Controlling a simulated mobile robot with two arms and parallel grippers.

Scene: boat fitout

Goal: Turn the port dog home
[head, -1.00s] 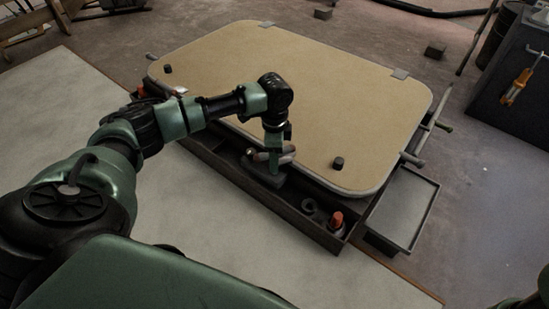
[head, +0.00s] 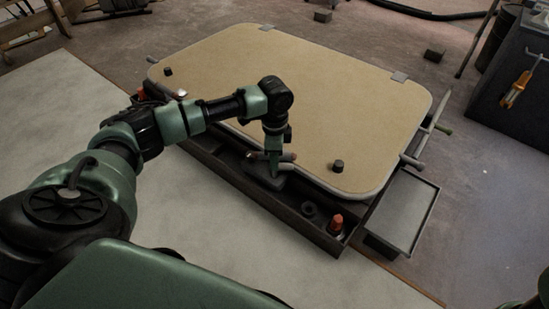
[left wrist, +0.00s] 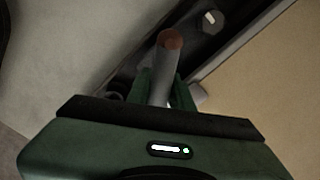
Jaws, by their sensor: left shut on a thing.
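The port dog (head: 287,158) is a short grey bar lever on a dark mount (head: 262,178) at the near edge of a large tan hatch panel (head: 285,100). In the left wrist view the dog is a grey bar with a reddish-brown end (left wrist: 168,42), standing between my green fingers. My left gripper (head: 273,160) points down and is shut on this bar; the fingers hide part of it in the head view. My right gripper does not show.
A dark trough (head: 318,236) along the panel's near side holds an orange-capped bottle (head: 336,222) and a dark ring (head: 309,209). Other grey bars (head: 411,162) stick out at the panel's right side. A grey tray (head: 403,210) stands at right.

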